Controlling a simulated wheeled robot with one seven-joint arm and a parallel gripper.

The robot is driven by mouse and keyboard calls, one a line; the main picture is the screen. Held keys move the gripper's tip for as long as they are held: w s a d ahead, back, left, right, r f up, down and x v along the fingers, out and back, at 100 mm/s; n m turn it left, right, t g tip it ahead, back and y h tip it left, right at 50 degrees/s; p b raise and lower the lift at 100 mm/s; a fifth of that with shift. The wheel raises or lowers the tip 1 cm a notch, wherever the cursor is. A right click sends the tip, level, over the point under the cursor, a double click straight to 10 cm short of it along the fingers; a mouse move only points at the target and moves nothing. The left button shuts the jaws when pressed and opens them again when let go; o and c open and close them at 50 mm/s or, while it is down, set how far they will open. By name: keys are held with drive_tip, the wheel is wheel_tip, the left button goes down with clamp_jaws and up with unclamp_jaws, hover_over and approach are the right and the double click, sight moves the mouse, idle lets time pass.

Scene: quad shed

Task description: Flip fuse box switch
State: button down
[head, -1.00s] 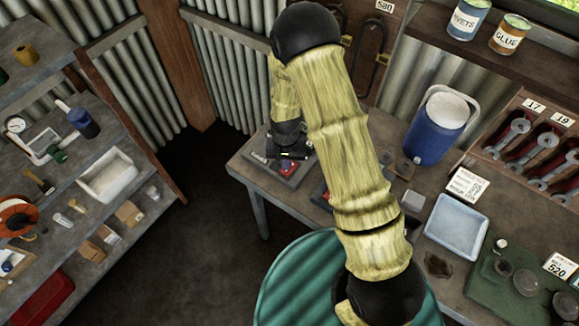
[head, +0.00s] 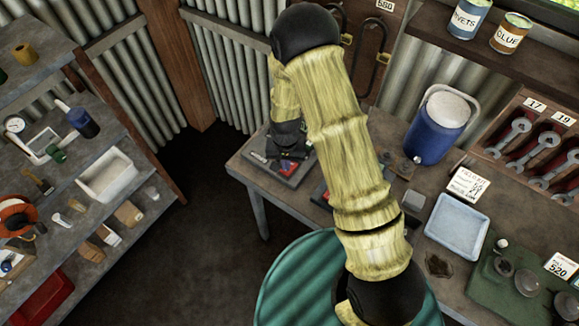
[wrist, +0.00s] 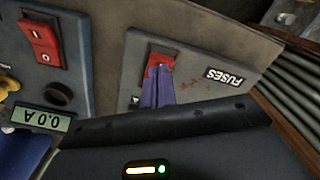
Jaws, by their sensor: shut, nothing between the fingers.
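The fuse box (wrist: 205,95) is a grey panel with a "FUSES" label that reads upside down in the wrist view. Its red switch (wrist: 163,56) is partly hidden behind my fingertips. My gripper (wrist: 158,72) has its purple fingers together, with nothing between them. The tips overlap the red switch in the picture; I cannot tell whether they touch it. In the head view my gripper (head: 290,150) is low over the grey box at the bench's left end, and the switch is hidden there.
Beside the fuse box is a blue-grey unit (wrist: 70,75) with another red rocker switch (wrist: 40,40) and a "0.0 A" display (wrist: 42,118). A blue cooler (head: 435,128) and pale tray (head: 457,226) stand farther right on the bench (head: 255,185).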

drive_tip(key=shift+f+b, duration=0.55)
drive_tip(key=shift+f, duration=0.2)
idle(0.5)
drive_tip(key=shift+r, duration=0.1)
drive_tip(key=shift+r+p, duration=2.4)
drive_tip(key=shift+r, duration=1.05)
drive_tip(key=s+d+r+n+t+b, duration=0.1)
drive_tip(key=s+d+r+t+b, duration=0.1)
drive_tip(key=s+d+r+b, duration=0.7)
drive_tip(key=s+d+r, duration=0.3)
drive_tip(key=d+r, duration=0.1)
drive_tip(key=shift+s+d+r+n+t, duration=0.25)
drive_tip(key=shift+d+r+n+t, duration=0.05)
